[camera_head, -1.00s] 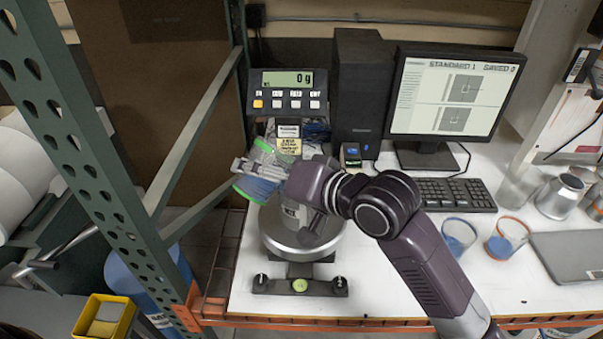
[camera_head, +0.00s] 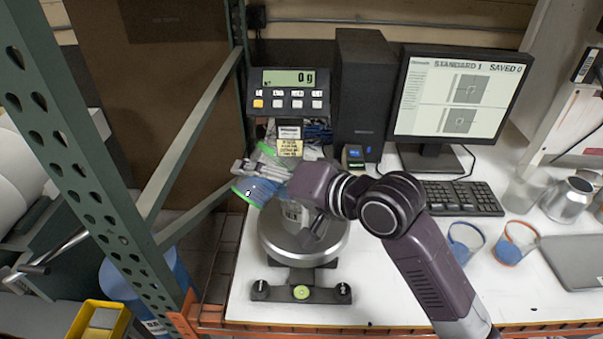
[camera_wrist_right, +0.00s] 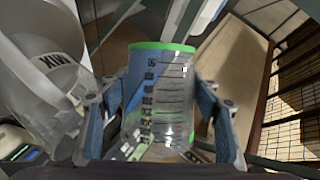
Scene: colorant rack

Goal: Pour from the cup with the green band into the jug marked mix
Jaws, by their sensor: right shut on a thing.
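The clear cup with the green band (camera_head: 258,188) is held tilted at the upper left of the jug, with blue showing in its lower left part. My right gripper (camera_head: 262,172) is shut on its sides; in the right wrist view the cup (camera_wrist_right: 160,90) fills the space between the two fingers. The jug marked mix (camera_head: 292,212) stands on the round scale pan, partly hidden by my right wrist. It also shows in the right wrist view (camera_wrist_right: 45,70), beside the cup, with its lettering upside down. I cannot tell whether anything is flowing. My left gripper is not in view.
The scale pan (camera_head: 275,247) carries the jug, and its display (camera_head: 288,78) reads 0 g. A blue-banded cup (camera_head: 465,245) and an orange-banded cup (camera_head: 510,247) stand at the right. A green rack post (camera_head: 75,150) rises at the left. A keyboard (camera_head: 460,198) lies behind.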

